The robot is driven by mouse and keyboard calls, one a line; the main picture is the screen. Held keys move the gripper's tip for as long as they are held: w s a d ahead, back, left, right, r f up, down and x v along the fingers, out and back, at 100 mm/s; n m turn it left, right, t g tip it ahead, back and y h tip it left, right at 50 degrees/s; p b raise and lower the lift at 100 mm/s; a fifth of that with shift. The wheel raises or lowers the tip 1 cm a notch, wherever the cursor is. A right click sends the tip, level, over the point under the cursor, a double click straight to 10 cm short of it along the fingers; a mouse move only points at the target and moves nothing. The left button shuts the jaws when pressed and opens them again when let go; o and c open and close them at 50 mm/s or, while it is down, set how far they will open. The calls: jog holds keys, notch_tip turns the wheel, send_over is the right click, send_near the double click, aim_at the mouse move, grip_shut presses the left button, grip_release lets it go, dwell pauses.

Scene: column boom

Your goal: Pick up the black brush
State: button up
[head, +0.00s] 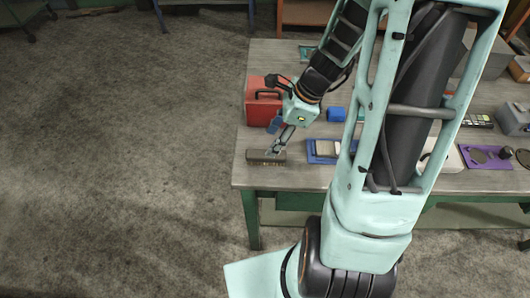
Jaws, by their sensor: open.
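The brush (258,158), a small dark block with a paler brownish lower edge, lies on the workbench (288,176) near its front left corner. My gripper (273,151) reaches down from the upper right, with its fingertips right over the brush. The gripper is open. The fingertips hide part of the brush's top, and I cannot tell whether they touch it.
A red case (262,104) stands just behind the brush. A blue block (336,114) and a blue tray (315,153) lie to the right. A purple tray (468,153) is farther right. Open floor (120,170) lies left of the bench.

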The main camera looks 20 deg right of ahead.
aim_at(263, 153)
jog(key=x, duration=0.3)
jog(key=shift+d, duration=0.1)
jog(key=f, duration=0.4)
jog(key=shift+a+f, duration=0.2)
jog(key=shift+a, duration=0.1)
jog(key=shift+w+a+f, duration=0.15)
jog(key=shift+a+f, duration=0.05)
jog(key=shift+f, duration=0.25)
jog(key=shift+f+b, duration=0.25)
jog(key=shift+b, duration=0.25)
grip_shut()
jog(key=shift+r, duration=0.15)
jog(key=shift+r+p, duration=0.25)
jog(key=shift+p, duration=0.2)
notch_tip(263, 153, up, 10)
jog(key=shift+f+p, duration=0.1)
jog(key=shift+p, duration=0.35)
